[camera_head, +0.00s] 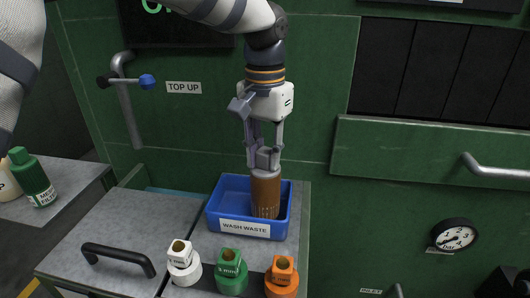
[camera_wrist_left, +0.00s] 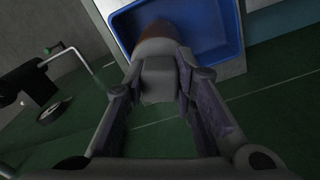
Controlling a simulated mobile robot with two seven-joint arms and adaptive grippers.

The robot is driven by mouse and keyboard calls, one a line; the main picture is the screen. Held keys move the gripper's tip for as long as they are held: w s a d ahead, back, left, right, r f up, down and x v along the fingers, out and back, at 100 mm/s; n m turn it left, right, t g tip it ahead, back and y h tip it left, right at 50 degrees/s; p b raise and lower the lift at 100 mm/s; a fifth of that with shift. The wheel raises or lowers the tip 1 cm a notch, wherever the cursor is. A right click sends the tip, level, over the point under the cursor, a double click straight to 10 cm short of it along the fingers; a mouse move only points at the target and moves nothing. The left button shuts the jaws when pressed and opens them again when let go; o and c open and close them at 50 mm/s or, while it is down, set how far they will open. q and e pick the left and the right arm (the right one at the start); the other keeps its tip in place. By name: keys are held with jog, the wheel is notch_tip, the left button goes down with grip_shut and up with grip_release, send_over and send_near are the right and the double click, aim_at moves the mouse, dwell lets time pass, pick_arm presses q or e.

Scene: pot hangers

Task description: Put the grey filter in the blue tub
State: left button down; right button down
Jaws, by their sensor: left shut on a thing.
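The filter (camera_head: 265,190) has a grey top and a brown body with slots near its lower end. It is upright, its lower part within the walls of the blue tub (camera_head: 228,213), toward the tub's right side. I cannot tell whether it touches the tub floor. My left gripper (camera_head: 264,152) points down from above and is shut on the filter's grey top. In the left wrist view, the grey top (camera_wrist_left: 158,80) sits between the fingers, with the blue tub (camera_wrist_left: 212,30) behind it. The tub's label reads WASH WASTE. My right gripper is not in view.
White (camera_head: 183,264), green (camera_head: 231,272) and orange (camera_head: 281,277) fittings stand in front of the tub. A black handle (camera_head: 118,259) is at the front left. A green bottle (camera_head: 33,178) stands far left. A pipe with a blue knob (camera_head: 147,81) juts from the wall.

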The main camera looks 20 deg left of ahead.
pick_arm(q)
jog(key=c, duration=1.3)
grip_release()
jog(key=shift+f, duration=0.1)
notch_tip(320, 180, up, 12)
jog(key=shift+r, duration=0.15)
